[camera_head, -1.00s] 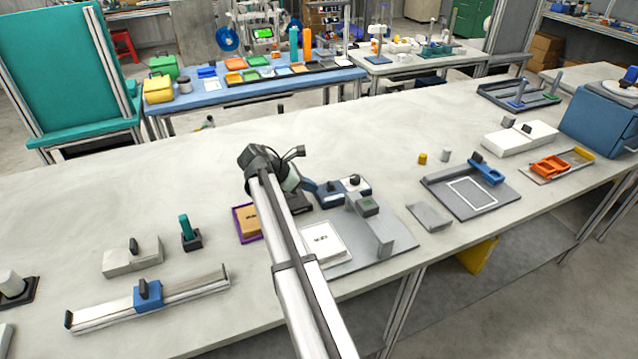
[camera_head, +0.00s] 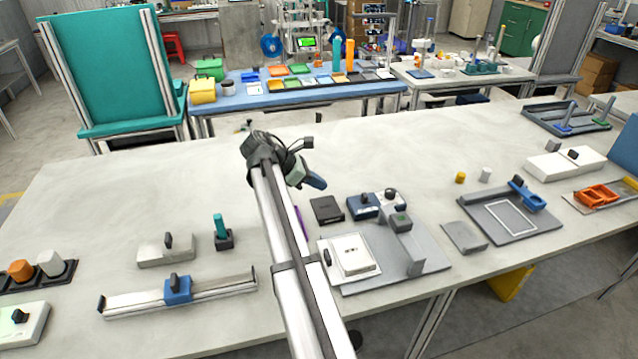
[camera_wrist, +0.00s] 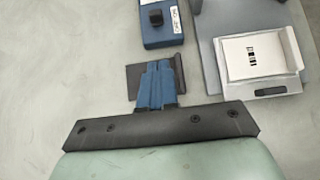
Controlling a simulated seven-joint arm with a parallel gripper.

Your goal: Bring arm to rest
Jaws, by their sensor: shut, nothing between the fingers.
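My arm reaches up from the bottom of the head view over the long pale worktable (camera_head: 120,215). My gripper (camera_head: 318,183) is at its end, above the middle of the table, pointing right. In the wrist view my gripper (camera_wrist: 157,75) shows its blue fingers together, with nothing between them. A dark flat block (camera_head: 326,210) lies on the table near the gripper; in the wrist view the block (camera_wrist: 134,76) is partly hidden behind the fingers. How high the gripper is above the table is hard to tell.
A grey plate (camera_head: 352,285) carries a white tray (camera_head: 329,270). A blue box with a knob (camera_head: 362,207) stands close by. A blue slider on a rail (camera_head: 178,290) and a teal-handled piece (camera_head: 221,230) are left of my arm. The table's far middle is clear.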

